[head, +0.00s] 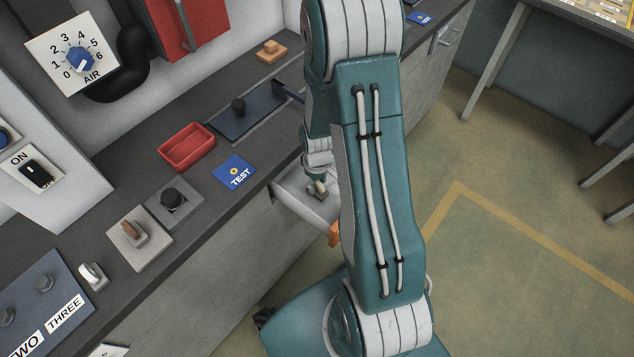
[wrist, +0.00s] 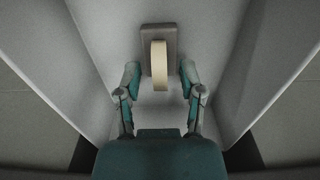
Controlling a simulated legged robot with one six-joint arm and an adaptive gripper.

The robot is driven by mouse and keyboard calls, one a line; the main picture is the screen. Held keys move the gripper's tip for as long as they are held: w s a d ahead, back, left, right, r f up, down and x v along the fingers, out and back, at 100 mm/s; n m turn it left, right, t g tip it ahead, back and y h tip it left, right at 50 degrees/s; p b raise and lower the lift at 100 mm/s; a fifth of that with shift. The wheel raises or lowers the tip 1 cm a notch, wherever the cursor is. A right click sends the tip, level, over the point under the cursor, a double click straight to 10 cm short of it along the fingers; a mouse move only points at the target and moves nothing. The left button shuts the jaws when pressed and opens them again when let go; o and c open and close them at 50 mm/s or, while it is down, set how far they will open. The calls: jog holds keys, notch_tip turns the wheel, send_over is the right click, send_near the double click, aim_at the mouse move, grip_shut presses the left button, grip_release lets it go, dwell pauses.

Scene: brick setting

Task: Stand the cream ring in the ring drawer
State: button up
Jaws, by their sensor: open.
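The cream ring (wrist: 159,62) stands upright, edge-on to the wrist camera, at a small grey-brown block (wrist: 145,40) on the floor of the open drawer (wrist: 215,60). In the head view the drawer (head: 290,192) is pulled out from the bench, partly hidden by my arm, and the block with the ring (head: 318,189) shows small inside it. My gripper (wrist: 160,72) is open, with one finger on each side of the ring and a visible gap to both. In the head view my gripper (head: 317,172) is just above the ring.
The drawer walls rise close on both sides of my gripper. On the bench are a red tray (head: 187,147), a blue TEST card (head: 235,172), a dark plate with a knob (head: 245,112) and a black knob (head: 172,199). An orange handle (head: 335,235) shows at the drawer's front.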

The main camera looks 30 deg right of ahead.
jog(key=s+a+r+m+t, duration=0.1)
jog(key=s+a+r+t, duration=0.15)
jog(key=r, duration=1.05)
jog(key=s+a+r+m+t, duration=0.15)
jog(key=a+r, duration=0.25)
jog(key=r, duration=0.9)
jog(key=s+a+r+m+t, duration=0.1)
jog(key=s+a+r, duration=0.3)
jog(key=s+r, duration=0.4)
jog(key=shift+s+t, duration=0.3)
jog(key=shift+s, duration=0.5)
jog(key=shift+r+m, duration=0.1)
jog(key=shift+m, duration=0.15)
